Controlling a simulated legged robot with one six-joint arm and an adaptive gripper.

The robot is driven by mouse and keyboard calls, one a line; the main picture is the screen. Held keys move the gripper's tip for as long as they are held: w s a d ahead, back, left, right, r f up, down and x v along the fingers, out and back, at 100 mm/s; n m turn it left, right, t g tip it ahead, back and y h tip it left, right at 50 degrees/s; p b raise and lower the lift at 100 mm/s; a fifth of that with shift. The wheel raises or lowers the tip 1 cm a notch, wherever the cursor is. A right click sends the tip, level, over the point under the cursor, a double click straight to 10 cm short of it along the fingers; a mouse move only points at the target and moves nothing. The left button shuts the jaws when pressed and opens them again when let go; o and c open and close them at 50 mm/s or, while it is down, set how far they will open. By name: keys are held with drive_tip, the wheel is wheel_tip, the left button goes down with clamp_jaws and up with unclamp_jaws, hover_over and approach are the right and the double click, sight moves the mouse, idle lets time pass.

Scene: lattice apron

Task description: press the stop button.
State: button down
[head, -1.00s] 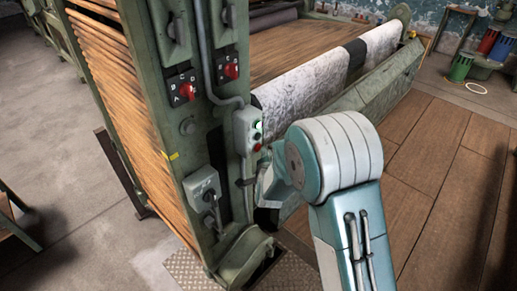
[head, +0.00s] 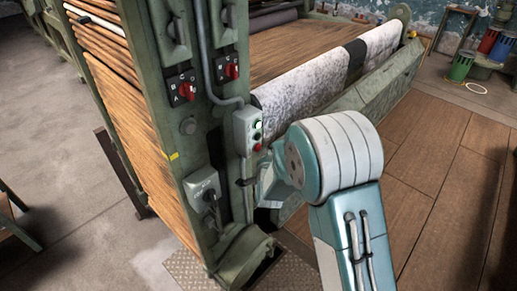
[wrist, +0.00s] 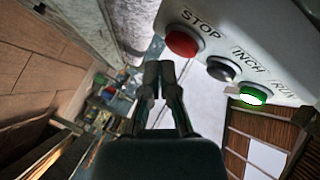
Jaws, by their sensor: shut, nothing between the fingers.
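The grey control box (head: 243,132) is on the green machine post. Its red stop button (wrist: 183,43), labelled STOP, is large in the wrist view; in the head view the red button (head: 257,147) is lowest. A dark INCH button (wrist: 222,68) and a lit green RUN button (wrist: 252,94) sit beside it. My gripper (wrist: 158,74) is shut and empty. In the wrist view its fingertips appear just below and left of the stop button, with a visible gap. In the head view my arm mostly hides the gripper.
Red rotary switches (head: 186,90) and a lever box (head: 203,188) are on the post (head: 160,60). Slatted lattice (head: 125,120) lies to its left. A pale fleece-covered roller (head: 310,80) runs behind the box. Wooden floor (head: 440,170) at right is clear.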

drive_tip(key=shift+a, duration=0.1)
drive_tip(key=shift+w+a+r, duration=0.1)
drive_tip(key=shift+w+a, duration=0.1)
drive_tip(key=shift+a, duration=0.05)
idle(0.3)
drive_tip(key=shift+w+a, duration=0.35)
idle(0.9)
drive_tip(key=shift+s+d, duration=0.6)
drive_tip(key=shift+d, duration=0.1)
drive_tip(key=shift+d, duration=0.1)
drive_tip(key=s+d, duration=0.1)
drive_tip(key=d, duration=0.1)
drive_tip(key=s+d, duration=0.1)
drive_tip(key=s, duration=0.1)
drive_tip(key=shift+d, duration=0.4)
idle(0.7)
